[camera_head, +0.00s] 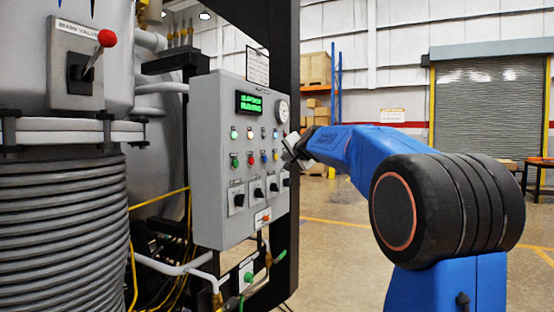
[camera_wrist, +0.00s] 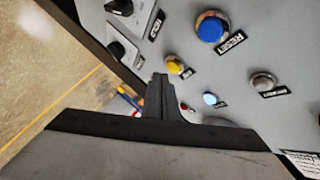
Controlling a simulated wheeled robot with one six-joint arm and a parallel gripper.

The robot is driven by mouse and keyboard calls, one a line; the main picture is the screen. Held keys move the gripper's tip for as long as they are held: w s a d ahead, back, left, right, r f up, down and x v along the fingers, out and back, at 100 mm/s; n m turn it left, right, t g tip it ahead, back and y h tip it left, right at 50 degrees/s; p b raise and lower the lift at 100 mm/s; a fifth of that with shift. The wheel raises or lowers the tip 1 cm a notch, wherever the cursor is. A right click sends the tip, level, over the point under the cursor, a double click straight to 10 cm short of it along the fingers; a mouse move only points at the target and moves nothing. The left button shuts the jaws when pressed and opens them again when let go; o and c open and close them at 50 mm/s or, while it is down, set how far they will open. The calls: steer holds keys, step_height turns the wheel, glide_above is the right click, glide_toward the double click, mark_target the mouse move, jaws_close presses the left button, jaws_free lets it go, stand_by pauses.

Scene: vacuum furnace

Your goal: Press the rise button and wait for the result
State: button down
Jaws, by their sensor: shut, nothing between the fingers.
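The grey control panel (camera_head: 210,150) stands left of centre in the head view, with a green lit display, rows of lamps and coloured buttons. I cannot make out a label reading rise in either view. In the wrist view a blue button (camera_wrist: 211,28) is labelled RESET. A yellow button (camera_wrist: 175,65) shows beside a small label that I cannot read. My gripper (camera_head: 290,150) is at the right side of the panel face. In the wrist view its shut fingers (camera_wrist: 160,82) are empty and appear close to the yellow button; I cannot tell whether they touch anything.
Black rotary switches (camera_wrist: 117,48) sit near the panel edge. A pressure gauge (camera_head: 282,110) is at the panel's upper right. A red-knobbed valve lever (camera_head: 106,38) and a coiled vessel (camera_head: 65,220) stand left. Yellow cables (camera_head: 160,200) hang beside the panel. Open floor lies right.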

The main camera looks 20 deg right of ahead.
steer(key=shift+w, duration=0.1)
stand_by(0.7)
steer(key=shift+w+a, duration=0.25)
steer(key=shift+w+a, duration=0.25)
steer(key=shift+w, duration=0.05)
stand_by(0.9)
steer(key=shift+s+d, duration=0.1)
stand_by(0.3)
steer(key=shift+s+d, duration=0.4)
steer(key=shift+s, duration=0.15)
steer(key=shift+s+d, duration=0.8)
steer(key=shift+s, duration=0.2)
steer(key=shift+s+d, duration=0.75)
steer(key=shift+s, duration=0.2)
